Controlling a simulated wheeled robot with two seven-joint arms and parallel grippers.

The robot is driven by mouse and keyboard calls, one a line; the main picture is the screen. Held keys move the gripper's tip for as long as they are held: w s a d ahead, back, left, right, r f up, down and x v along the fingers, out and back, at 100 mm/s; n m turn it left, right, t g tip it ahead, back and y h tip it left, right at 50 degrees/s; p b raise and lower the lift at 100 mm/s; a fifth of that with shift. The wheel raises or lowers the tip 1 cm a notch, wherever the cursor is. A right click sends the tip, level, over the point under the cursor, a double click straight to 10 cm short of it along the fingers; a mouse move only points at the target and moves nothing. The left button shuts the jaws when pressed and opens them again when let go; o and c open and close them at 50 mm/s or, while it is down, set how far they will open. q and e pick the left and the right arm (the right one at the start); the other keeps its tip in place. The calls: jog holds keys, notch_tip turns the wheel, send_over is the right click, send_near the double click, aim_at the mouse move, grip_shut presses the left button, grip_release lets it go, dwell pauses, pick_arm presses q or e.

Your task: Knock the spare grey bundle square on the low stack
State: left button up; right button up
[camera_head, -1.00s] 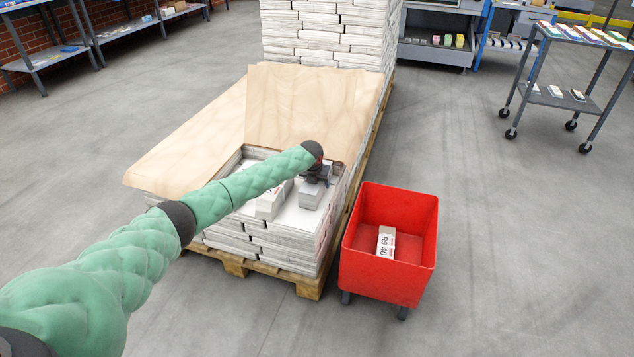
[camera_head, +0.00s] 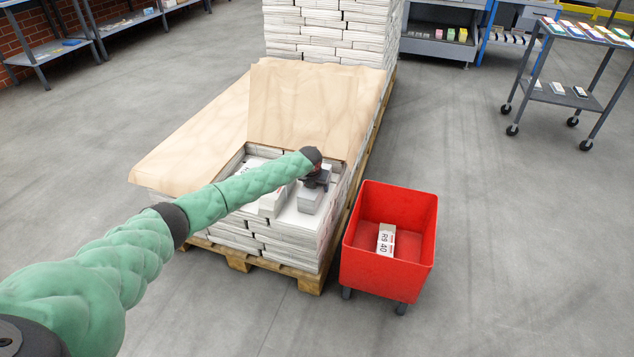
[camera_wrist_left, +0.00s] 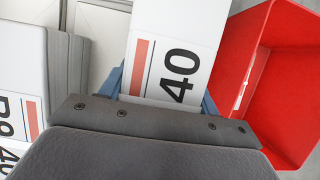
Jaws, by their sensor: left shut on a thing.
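The low stack (camera_head: 290,252) is made of pale grey bundles in courses on a wooden pallet. My left gripper (camera_head: 315,182) points down over its near top, by the right side. It is shut on a grey bundle (camera_head: 310,201), which also shows in the left wrist view (camera_wrist_left: 178,45) with a white label reading 40. Blue fingers (camera_wrist_left: 163,92) flank that bundle. Another grey bundle (camera_head: 272,204) lies to its left on the stack, apart from it in the wrist view (camera_wrist_left: 25,85). Whether the held bundle touches the stack is unclear. My right gripper is not in view.
Brown paper (camera_head: 200,125) covers the rear of the stack, with a raised flap (camera_head: 310,105) behind my gripper. A red wheeled bin (camera_head: 390,275) with one labelled bundle (camera_head: 386,240) inside stands close on the right. A tall stack (camera_head: 330,30) rises behind.

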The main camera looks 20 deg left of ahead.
pick_arm(q)
jog(key=shift+r, duration=0.2)
jog(key=shift+r+p, duration=2.25)
jog(key=shift+r, duration=0.7)
